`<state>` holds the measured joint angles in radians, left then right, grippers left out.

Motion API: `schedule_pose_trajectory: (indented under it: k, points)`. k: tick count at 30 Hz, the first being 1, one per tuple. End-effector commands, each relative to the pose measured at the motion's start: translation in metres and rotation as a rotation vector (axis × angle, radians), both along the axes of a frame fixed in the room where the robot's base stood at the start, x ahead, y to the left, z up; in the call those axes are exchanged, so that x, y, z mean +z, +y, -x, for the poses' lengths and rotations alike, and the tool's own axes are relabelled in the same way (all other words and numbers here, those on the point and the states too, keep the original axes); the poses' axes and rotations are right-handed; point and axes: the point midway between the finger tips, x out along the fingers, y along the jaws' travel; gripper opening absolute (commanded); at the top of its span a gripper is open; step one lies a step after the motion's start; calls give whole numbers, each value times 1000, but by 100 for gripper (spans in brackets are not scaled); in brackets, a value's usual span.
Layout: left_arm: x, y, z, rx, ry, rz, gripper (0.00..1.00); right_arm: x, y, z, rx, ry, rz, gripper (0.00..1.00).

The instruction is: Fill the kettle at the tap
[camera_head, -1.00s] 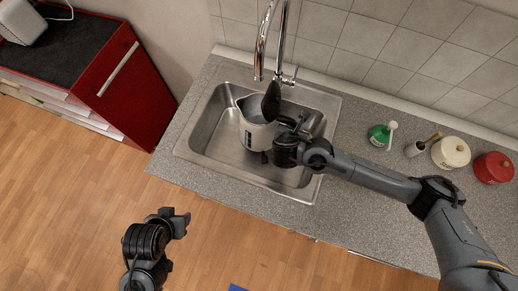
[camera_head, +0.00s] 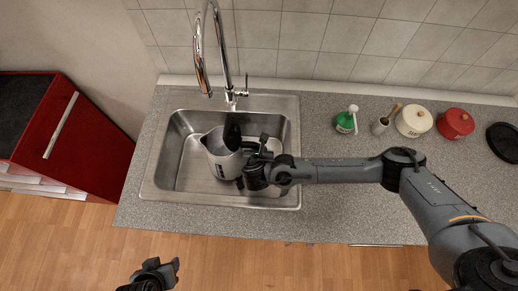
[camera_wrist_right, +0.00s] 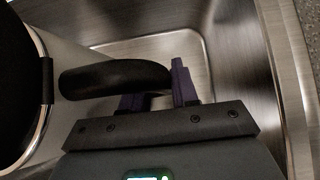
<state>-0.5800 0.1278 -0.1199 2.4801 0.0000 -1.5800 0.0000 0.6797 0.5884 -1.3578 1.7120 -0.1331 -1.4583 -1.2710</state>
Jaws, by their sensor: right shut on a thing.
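The kettle (camera_head: 217,150) is light grey with a black lid and a black handle. It is in the steel sink (camera_head: 160,185) in the head view, with its lid standing open. The chrome tap (camera_head: 204,62) curves out from behind the sink, and its spout end is above and a little left of the kettle. My right gripper (camera_head: 257,153) is shut on the kettle's handle. In the right wrist view the black handle (camera_wrist_right: 105,78) lies between the gripper's fingers (camera_wrist_right: 158,90). My left gripper (camera_head: 170,268) is over the floor in front of the counter, empty, its jaws apart.
A red cabinet (camera_head: 95,140) stands left of the counter. A green bottle (camera_head: 345,122), a small pot with a brush (camera_head: 380,125), a cream canister (camera_head: 413,121) and a red canister (camera_head: 456,123) stand along the counter's back right. The counter front there is clear.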

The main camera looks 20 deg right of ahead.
Motion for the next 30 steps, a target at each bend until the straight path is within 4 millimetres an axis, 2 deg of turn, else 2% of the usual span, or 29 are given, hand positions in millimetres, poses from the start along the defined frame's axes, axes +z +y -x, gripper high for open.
schedule_pose_trajectory:
  k: [10,23,24,29,30]
  points:
    - [-5,-2,0,6,-1,10,49,-30,0,-2,-3,-5,-4,0]
    - [-7,-3,0,8,-1,12,49,-35,1,-2,-3,-6,-5,0]
    - [-7,-3,0,7,0,11,49,-38,0,0,1,-1,1,30]
    - [-7,-1,0,4,0,5,49,-37,0,0,0,0,2,54]
    - [-7,-1,0,3,0,4,49,-37,0,0,0,0,2,54]
